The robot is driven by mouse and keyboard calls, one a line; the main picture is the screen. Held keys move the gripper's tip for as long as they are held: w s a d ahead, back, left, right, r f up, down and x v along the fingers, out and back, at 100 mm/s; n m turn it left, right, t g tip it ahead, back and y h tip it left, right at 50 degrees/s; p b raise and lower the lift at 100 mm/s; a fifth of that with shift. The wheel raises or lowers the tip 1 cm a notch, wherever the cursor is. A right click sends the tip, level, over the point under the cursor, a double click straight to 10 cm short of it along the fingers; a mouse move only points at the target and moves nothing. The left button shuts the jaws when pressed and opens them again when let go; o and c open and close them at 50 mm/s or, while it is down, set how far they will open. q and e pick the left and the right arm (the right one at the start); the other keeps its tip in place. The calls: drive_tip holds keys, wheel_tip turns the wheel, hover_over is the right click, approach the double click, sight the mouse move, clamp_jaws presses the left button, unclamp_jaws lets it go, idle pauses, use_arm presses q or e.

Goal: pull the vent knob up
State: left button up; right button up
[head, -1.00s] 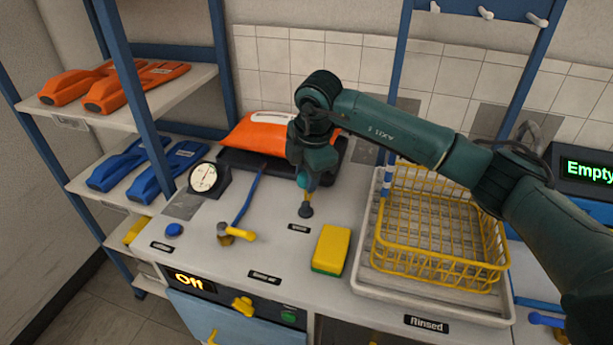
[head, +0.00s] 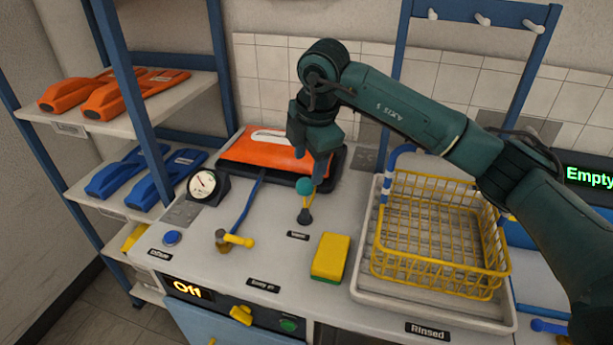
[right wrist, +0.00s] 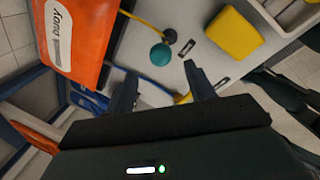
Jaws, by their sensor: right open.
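The vent knob (head: 304,187), a teal ball, stands upright on the bench over a dark round base, with a yellow part showing between ball and base. It also shows in the right wrist view (right wrist: 161,54), beyond the fingertips and in line with the gap between them. My right gripper (head: 309,168) is open and empty, just above and behind the knob in the head view. In the right wrist view its two fingers (right wrist: 160,76) are spread, with no contact on the knob visible. My left gripper is not in view.
An orange bag (head: 262,150) lies on a dark tray behind the knob. A yellow-handled valve (head: 236,240), a gauge (head: 203,184) and a yellow sponge (head: 330,257) are nearby. A yellow wire basket (head: 440,272) stands right. Shelves with orange and blue items stand left.

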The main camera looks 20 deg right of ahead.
drive_tip(key=v, duration=0.7)
drive_tip(key=shift+r, duration=0.25)
